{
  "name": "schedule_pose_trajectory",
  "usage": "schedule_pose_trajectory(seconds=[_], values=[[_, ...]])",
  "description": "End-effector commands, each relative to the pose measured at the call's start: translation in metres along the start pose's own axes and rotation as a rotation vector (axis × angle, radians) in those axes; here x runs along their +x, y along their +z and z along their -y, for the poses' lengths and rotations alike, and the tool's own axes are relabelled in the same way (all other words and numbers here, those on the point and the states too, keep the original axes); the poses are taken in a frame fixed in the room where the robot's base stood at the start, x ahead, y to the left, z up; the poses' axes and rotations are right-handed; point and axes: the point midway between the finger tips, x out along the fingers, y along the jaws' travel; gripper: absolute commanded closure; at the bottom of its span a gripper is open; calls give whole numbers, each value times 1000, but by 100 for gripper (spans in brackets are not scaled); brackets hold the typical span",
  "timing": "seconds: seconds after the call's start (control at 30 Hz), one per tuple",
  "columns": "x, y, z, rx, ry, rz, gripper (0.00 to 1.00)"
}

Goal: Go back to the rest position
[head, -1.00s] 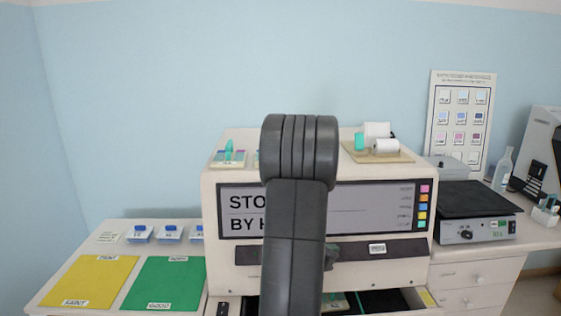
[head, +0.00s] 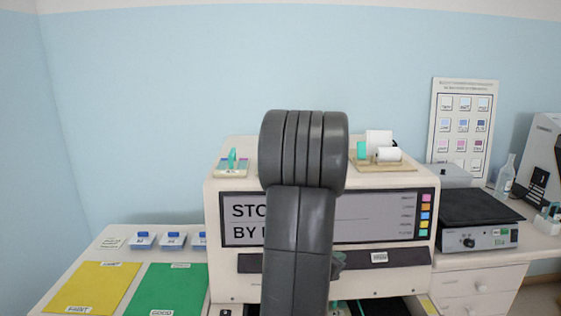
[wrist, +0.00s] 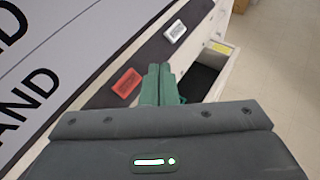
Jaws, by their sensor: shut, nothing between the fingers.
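My gripper (wrist: 160,85) shows in the wrist view with its two green fingers together and nothing between them. It is close in front of the white staining machine (head: 222,281), over the dark strip below its screen. In the head view my arm stands upright in front of the machine and hides the middle of its screen (head: 375,225). Only a small green part of my gripper shows there, at the right of the arm.
An open drawer (wrist: 205,78) lies below and beyond the fingers. A yellow mat (head: 92,288) and green mat (head: 165,290) lie on the left bench. A black-topped hotplate (head: 480,208) and a bottle (head: 504,177) stand at the right.

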Motion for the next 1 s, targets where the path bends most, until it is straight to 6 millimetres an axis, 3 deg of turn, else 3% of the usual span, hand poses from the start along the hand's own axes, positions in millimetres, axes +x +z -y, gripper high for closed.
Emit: schedule_pose_trajectory(seconds=[0.43,0.8,0.9,1.0], values=[[37,-29,-27,-4,3,1,100],[39,-32,-28,-2,4,2,100],[25,-17,-19,-1,3,2,100],[39,-30,-28,-6,2,-2,100]])
